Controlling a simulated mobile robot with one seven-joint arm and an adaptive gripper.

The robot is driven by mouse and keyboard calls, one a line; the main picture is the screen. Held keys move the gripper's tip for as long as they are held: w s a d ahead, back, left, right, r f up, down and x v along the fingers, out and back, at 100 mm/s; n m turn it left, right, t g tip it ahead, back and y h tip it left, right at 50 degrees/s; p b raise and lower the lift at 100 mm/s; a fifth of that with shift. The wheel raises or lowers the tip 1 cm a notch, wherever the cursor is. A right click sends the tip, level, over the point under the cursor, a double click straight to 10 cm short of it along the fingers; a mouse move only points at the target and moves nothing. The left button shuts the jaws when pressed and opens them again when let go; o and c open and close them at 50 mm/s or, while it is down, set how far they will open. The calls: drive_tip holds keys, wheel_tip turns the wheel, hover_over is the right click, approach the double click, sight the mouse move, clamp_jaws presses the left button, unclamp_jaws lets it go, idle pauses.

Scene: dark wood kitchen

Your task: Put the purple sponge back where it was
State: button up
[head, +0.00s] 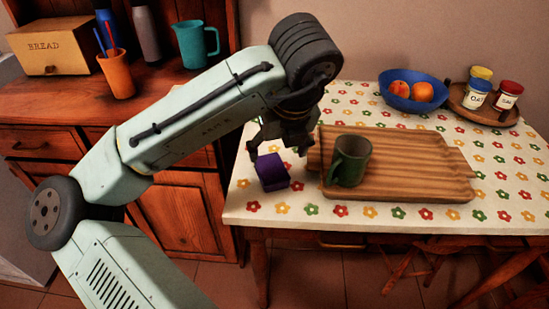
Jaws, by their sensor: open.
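The purple sponge (271,172) rests on the flowered tablecloth near the table's left edge. It lies left of the wooden board, apart from it. My gripper (281,150) is open, just above and behind the sponge as seen from the head. Its fingers point down, one to the left of the sponge's top and one to the right, near the board. I cannot tell whether a finger touches the sponge.
A green mug (349,161) stands on the wooden board (425,172), close to the sponge's right. A blue bowl (411,103) with orange fruit and a round tray (462,101) with jars stand at the back right. The front left tablecloth (300,213) has free room.

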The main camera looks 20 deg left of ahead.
drive_tip(key=shift+v, duration=1.65)
